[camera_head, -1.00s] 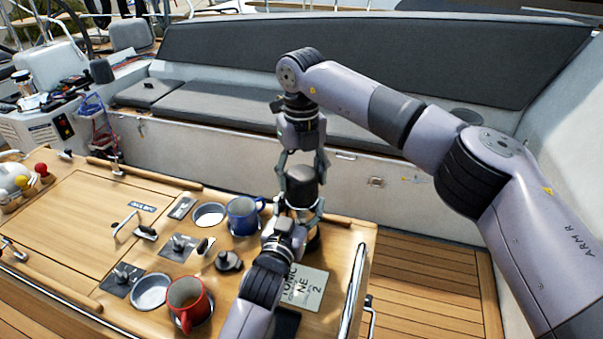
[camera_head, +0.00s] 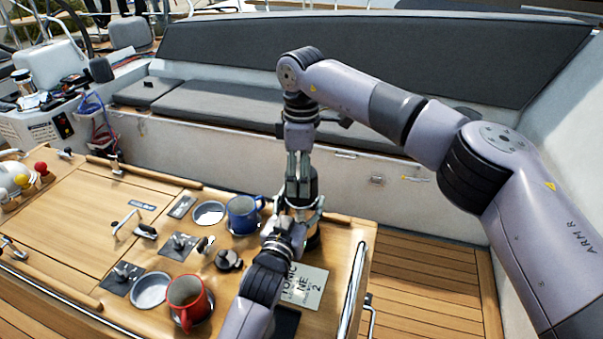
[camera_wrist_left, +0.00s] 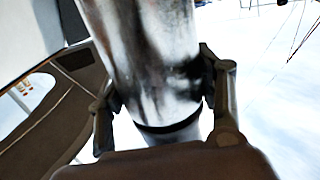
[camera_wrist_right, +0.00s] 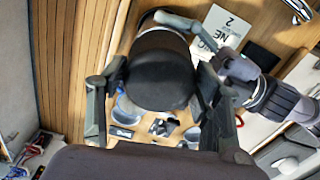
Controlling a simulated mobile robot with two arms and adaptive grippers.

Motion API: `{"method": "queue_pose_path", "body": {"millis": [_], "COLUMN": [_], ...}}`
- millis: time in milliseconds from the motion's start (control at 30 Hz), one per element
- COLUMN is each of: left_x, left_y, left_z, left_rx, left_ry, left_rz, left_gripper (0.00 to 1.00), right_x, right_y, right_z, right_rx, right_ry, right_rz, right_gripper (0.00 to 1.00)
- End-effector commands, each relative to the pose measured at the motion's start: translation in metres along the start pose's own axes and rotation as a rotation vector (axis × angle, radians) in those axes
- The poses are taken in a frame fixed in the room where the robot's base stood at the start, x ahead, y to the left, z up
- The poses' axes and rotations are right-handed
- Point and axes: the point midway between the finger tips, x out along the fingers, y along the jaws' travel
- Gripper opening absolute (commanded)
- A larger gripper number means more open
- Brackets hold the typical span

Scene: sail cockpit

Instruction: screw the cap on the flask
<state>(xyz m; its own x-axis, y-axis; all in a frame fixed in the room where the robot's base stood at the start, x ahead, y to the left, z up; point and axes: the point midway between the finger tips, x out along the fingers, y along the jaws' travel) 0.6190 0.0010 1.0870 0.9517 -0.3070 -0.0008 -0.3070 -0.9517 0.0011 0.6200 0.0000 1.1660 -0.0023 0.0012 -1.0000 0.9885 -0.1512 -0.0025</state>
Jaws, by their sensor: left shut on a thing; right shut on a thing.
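The flask, a shiny metal cylinder (camera_wrist_left: 150,60), stands between the fingers of my left gripper (camera_wrist_left: 165,92), which is shut on it. In the head view this gripper (camera_head: 298,212) is low at the table's right end, and the flask's dark lower part (camera_head: 314,240) shows beside it. A black cap (camera_wrist_right: 160,72) fills the right wrist view; it sits over the flask's top. My right gripper (camera_head: 298,192) comes down from above and is shut on the cap, a finger on each side.
A blue mug (camera_head: 243,214) stands close to the left of the flask. A red mug (camera_head: 188,300) and a metal dish (camera_head: 150,290) are at the front. A printed plate (camera_head: 305,288) lies flat on the table's right. A bench (camera_head: 220,103) runs behind.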

Motion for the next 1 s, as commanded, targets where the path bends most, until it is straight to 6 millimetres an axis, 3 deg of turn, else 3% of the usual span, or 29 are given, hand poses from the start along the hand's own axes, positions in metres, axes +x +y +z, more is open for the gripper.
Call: {"method": "queue_pose_path", "body": {"millis": [100, 233, 600, 633, 900, 1000], "left_x": [-0.0002, -0.0003, -0.0004, -0.0004, -0.0003, -0.0002], "left_y": [0.0012, 0.0013, 0.0016, 0.0017, 0.0011, 0.0009], "left_z": [-0.0002, -0.0002, -0.0001, -0.0001, 0.0000, 0.0000], "left_rx": [0.003, 0.003, 0.003, 0.003, 0.002, 0.001], "left_ry": [0.001, 0.001, 0.001, 0.001, 0.000, 0.000], "left_rz": [0.002, 0.002, 0.003, 0.003, 0.002, 0.001], "left_gripper": [0.00, 0.00, 0.00, 0.00, 0.00, 0.00], "right_x": [-0.0011, -0.0012, -0.0014, -0.0014, -0.0007, -0.0004], "right_y": [0.0011, 0.0012, 0.0017, 0.0017, 0.0011, 0.0008], "right_z": [-0.0002, -0.0002, -0.0001, -0.0001, 0.0000, 0.0001], "right_rx": [0.216, 0.367, 0.422, 0.421, 0.419, 0.419], "right_ry": [0.003, 0.004, 0.005, 0.005, 0.003, 0.003], "right_rz": [0.004, 0.004, 0.006, 0.006, 0.004, 0.003], "right_gripper": [0.32, 0.32, 0.32, 0.61, 0.79, 0.79]}}
